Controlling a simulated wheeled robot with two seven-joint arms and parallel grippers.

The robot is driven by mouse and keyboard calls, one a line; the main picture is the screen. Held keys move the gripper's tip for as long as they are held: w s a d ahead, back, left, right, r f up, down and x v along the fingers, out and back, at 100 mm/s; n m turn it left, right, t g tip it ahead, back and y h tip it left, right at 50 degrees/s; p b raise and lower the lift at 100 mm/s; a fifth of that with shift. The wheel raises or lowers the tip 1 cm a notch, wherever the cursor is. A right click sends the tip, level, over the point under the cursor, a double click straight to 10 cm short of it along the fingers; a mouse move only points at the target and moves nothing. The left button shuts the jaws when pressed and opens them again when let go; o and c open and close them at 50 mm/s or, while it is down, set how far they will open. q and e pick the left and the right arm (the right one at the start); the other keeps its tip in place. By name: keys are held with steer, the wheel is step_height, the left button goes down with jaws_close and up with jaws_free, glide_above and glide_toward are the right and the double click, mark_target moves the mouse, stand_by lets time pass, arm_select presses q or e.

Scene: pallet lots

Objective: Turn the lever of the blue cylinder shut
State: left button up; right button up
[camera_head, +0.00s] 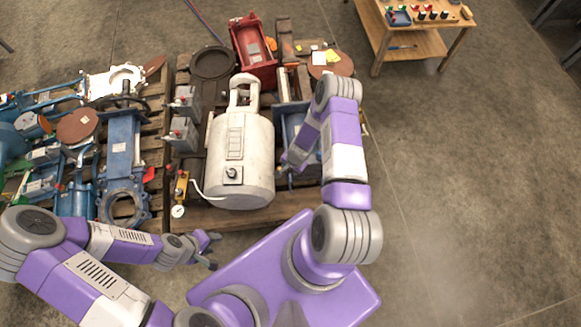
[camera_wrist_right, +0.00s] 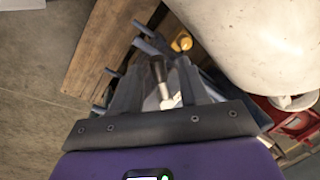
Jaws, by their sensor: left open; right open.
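A blue unit (camera_head: 290,122) lies on the right side of the pallet in the head view, partly covered by my right forearm; I take it for the blue cylinder. In the right wrist view a short grey rod (camera_wrist_right: 158,70), with a pale end lower down, shows between the fingers of my right gripper (camera_wrist_right: 157,78); it looks like the lever. My right gripper is open around it, and contact cannot be made out. In the head view this gripper is mostly hidden. My left gripper (camera_head: 212,252) is open and empty, in front of the pallet.
A large white tank (camera_head: 240,160) stands close left of the blue unit. A red housing (camera_head: 252,48) lies at the back. Another pallet of blue valves (camera_head: 120,150) stands at left. A wooden workbench (camera_head: 425,48) is at the back right. The floor at right is clear.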

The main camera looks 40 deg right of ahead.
steer(key=shift+r, duration=0.1)
step_height(320, 180, up, 7)
steer(key=s+p, duration=0.1)
steer(key=p, duration=0.1)
steer(key=shift+s+d+r+p, duration=0.15)
steer(key=shift+d+p, duration=0.1)
steer(key=shift+p, duration=0.1)
steer(key=shift+a, duration=0.1)
steer(key=s+a+r+n+y, duration=0.1)
steer(key=s+a+r+n, duration=0.2)
steer(key=a, duration=0.3)
steer(key=s+a+r+n+g+y+p, duration=0.1)
steer(key=s+a+r+n, duration=0.2)
steer(key=a, duration=0.4)
steer(key=s+a+r+n+y, duration=0.1)
steer(key=s+a+r+n, duration=0.3)
steer(key=a, duration=0.3)
steer(key=shift+r+n, duration=0.6)
steer(key=shift+n, duration=0.1)
steer(key=shift+d, duration=0.1)
